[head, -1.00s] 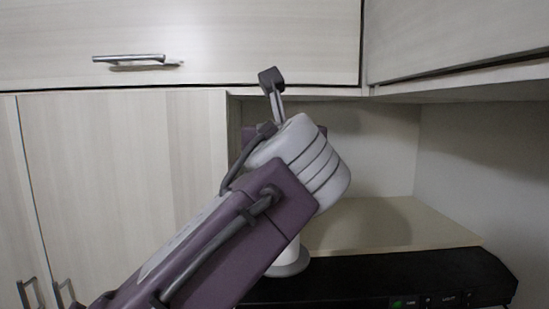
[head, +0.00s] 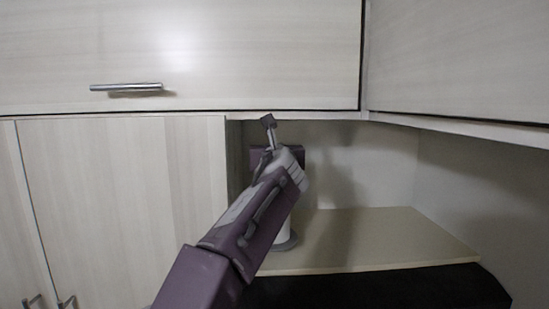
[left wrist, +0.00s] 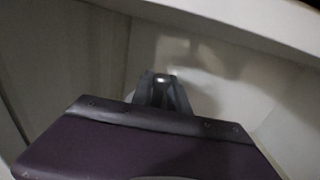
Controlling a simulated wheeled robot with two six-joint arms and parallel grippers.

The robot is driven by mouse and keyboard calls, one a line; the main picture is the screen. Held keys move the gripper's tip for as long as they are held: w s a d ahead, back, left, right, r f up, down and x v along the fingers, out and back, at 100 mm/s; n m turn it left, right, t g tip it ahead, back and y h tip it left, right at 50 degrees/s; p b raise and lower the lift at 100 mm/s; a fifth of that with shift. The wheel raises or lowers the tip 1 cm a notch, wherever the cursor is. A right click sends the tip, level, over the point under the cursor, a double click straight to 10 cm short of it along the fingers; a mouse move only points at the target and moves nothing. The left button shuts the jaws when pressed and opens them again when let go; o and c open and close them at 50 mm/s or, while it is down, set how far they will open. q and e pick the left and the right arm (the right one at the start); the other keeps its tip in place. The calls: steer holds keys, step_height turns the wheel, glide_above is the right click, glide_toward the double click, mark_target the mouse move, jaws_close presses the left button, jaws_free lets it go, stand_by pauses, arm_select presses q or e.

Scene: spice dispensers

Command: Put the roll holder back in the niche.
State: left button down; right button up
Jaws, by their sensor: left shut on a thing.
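The roll holder shows in the head view as a short piece of white upright roll (head: 284,228) above a round grey base (head: 286,243). It is upright, over the left part of the niche's shelf board (head: 380,235). I cannot tell whether the base touches the board. My left arm hides its upper part. My left gripper is mostly hidden behind that arm in the head view. In the left wrist view the dark fingers of my left gripper (left wrist: 162,92) are closed around the holder's shiny top (left wrist: 161,78). My right gripper is not in view.
The niche lies under upper cabinets (head: 200,50), between a tall pale door (head: 120,200) on the left and a side wall (head: 470,180) on the right. A black appliance (head: 390,290) is below the shelf board's front. The board's right part is clear.

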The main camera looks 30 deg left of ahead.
arm_select(q)
step_height(320, 180, down, 3)
steer(key=shift+s+f, duration=0.1)
steer(key=shift+s, duration=0.05)
stand_by(0.3)
steer(key=c, duration=1.3)
jaws_free()
steer(key=shift+f, duration=0.15)
steer(key=shift+s+d, duration=0.1)
steer(key=shift+b+v, duration=2.6)
steer(key=shift+v, duration=3.25)
